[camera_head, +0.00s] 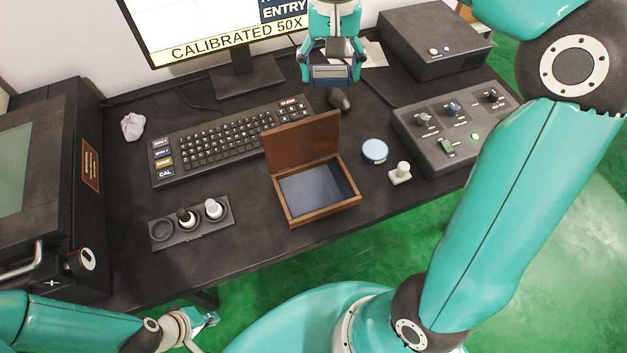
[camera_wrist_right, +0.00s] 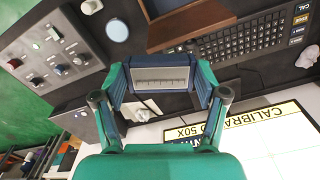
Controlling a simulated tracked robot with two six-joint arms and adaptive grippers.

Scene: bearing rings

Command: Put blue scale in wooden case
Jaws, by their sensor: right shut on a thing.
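The wooden case (camera_head: 350,203) stands on the desk with its lid raised; its dark lining is bare. Part of the case (camera_wrist_right: 190,28) shows at the top of the right wrist view. My right gripper (camera_head: 331,75) is shut on the blue scale (camera_head: 331,71), behind the case and in front of the monitor. In the right wrist view the scale (camera_wrist_right: 161,80), with its pale ruled face, sits between both fingers of the gripper (camera_wrist_right: 161,88). My left gripper (camera_head: 207,319) is low at the left, off the desk's front edge; its jaw opening is unclear.
A keyboard (camera_head: 225,139) lies left of the case and a mouse (camera_head: 339,99) behind it. A round blue-lidded tin (camera_head: 375,151), a small pale piece (camera_head: 400,174) and a control box (camera_head: 452,135) are to its right. A bottle holder (camera_head: 160,234) stands front left.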

